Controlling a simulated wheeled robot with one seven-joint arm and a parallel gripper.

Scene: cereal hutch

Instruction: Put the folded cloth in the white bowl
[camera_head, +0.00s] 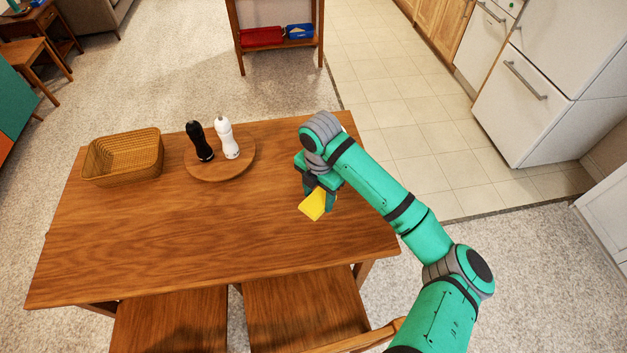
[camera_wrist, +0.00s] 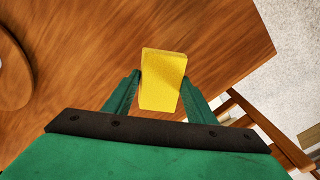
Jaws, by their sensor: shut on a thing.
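A yellow folded cloth (camera_head: 314,204), block-like in shape, is between the fingers of my gripper (camera_head: 318,197) over the right part of the wooden table (camera_head: 180,240). In the wrist view the cloth (camera_wrist: 162,80) sits between the two green fingertips (camera_wrist: 160,88), which touch its sides. My gripper is shut on it. I cannot tell whether the cloth is clear of the tabletop or still touching it. No white bowl shows in either view.
A wicker basket (camera_head: 123,157) stands at the table's far left. A round wooden board (camera_head: 220,164) carries a black mill (camera_head: 200,142) and a white mill (camera_head: 227,138). The middle and front of the table are clear. Chairs (camera_head: 300,310) stand at the front edge.

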